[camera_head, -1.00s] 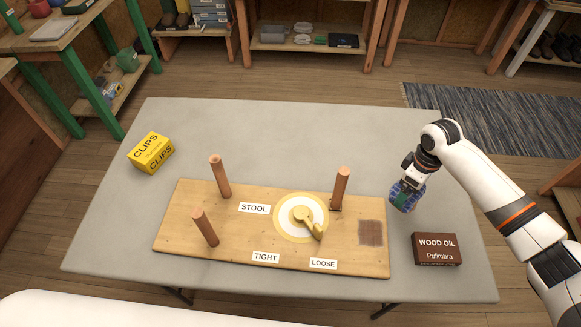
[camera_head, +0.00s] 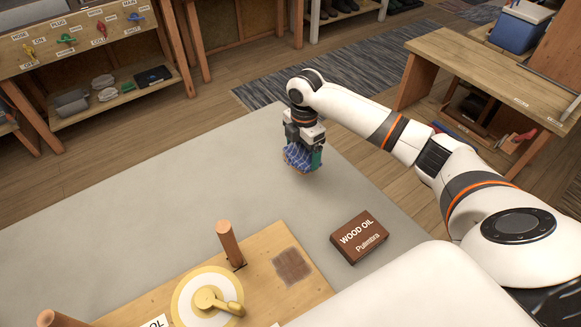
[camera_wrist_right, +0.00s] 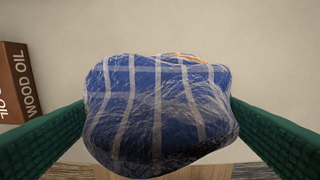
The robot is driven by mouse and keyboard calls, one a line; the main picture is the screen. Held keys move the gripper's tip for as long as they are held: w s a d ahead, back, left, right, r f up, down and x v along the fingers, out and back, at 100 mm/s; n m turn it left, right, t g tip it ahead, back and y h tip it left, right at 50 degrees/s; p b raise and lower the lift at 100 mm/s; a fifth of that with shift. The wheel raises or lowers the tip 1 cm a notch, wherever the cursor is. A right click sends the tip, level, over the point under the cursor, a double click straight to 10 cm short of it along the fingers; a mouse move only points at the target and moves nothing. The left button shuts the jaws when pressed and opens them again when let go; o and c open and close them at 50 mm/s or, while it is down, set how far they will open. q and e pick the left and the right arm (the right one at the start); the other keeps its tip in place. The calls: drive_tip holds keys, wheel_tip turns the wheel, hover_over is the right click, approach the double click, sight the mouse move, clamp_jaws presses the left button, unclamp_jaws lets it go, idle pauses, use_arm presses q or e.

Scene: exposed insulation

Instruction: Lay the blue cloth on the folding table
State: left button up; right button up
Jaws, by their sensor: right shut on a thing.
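The blue cloth (camera_head: 298,156) is a bunched blue bundle with pale stripes. My right gripper (camera_head: 302,160) is shut on it, over the far right part of the folding table (camera_head: 150,190). In the right wrist view the cloth (camera_wrist_right: 158,115) fills the space between the two green fingers (camera_wrist_right: 160,125). I cannot tell for sure whether the cloth touches the grey tabletop. My left gripper is not in view.
A brown wood oil box (camera_head: 360,237) lies on the table in front of the cloth. A wooden board (camera_head: 265,240) with upright pegs and a yellow dial (camera_head: 207,300) is at the lower left. The grey tabletop between is clear. A wooden bench (camera_head: 480,75) stands at the right.

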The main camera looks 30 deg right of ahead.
drive_tip(key=shift+f, duration=3.3)
drive_tip(key=o, duration=0.6)
drive_tip(key=shift+f, duration=0.15)
wheel_tip(320, 180, up, 12)
drive_tip(key=shift+r, duration=0.25)
